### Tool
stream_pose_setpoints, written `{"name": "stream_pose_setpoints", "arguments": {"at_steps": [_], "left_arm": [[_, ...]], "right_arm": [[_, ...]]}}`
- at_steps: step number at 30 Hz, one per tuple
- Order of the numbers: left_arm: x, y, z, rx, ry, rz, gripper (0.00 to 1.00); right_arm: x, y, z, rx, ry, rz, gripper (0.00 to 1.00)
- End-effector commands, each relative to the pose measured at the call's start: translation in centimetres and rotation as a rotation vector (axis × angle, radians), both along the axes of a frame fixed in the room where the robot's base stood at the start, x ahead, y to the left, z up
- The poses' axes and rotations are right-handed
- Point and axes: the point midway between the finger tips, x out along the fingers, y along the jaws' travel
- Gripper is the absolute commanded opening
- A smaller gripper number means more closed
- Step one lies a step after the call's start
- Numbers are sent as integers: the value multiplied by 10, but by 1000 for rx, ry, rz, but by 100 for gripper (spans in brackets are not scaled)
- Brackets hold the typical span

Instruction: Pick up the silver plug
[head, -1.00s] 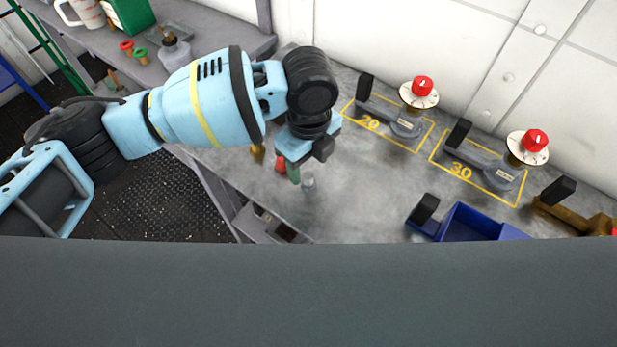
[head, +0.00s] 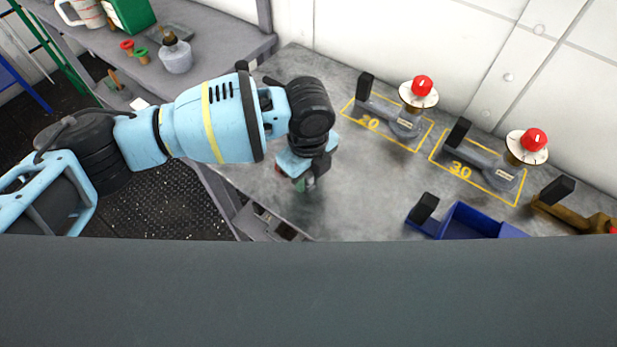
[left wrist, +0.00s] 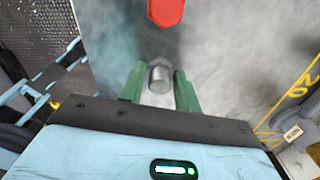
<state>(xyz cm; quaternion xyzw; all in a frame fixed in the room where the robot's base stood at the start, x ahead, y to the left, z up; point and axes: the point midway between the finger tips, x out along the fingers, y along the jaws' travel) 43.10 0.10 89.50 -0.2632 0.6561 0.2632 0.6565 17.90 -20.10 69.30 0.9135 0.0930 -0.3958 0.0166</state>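The silver plug (left wrist: 160,76) is a short metal cylinder on the grey worktop (left wrist: 225,50). In the left wrist view it sits between the two green fingertips of my left gripper (left wrist: 160,84). The fingers are apart, one on each side of the plug; a firm grip on it does not show. In the head view my left gripper (head: 302,184) points down at the worktop, and it mostly hides the plug there. My right gripper is not in view.
A red object (left wrist: 166,10) is close beyond the plug. Two grey fixtures with red knobs (head: 422,86) (head: 534,139) stand in yellow outlines marked 20 and 30. A blue bin (head: 470,222) is at right. The worktop's left edge is near my gripper.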

Motion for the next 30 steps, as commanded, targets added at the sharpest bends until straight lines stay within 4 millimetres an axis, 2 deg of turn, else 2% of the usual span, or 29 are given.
{"name": "stream_pose_setpoints", "arguments": {"at_steps": [1,4,11,14,24,30], "left_arm": [[0,0,0,0,0,0,22],[0,0,0,0,0,0,8],[0,0,1,-1,-1,0,8],[1,0,8,-1,-1,0,8],[1,0,67,-2,-4,0,8],[1,0,93,-1,-2,0,8]], "right_arm": [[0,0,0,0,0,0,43],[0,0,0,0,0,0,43],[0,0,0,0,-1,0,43],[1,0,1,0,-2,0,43],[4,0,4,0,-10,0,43],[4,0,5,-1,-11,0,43]]}}
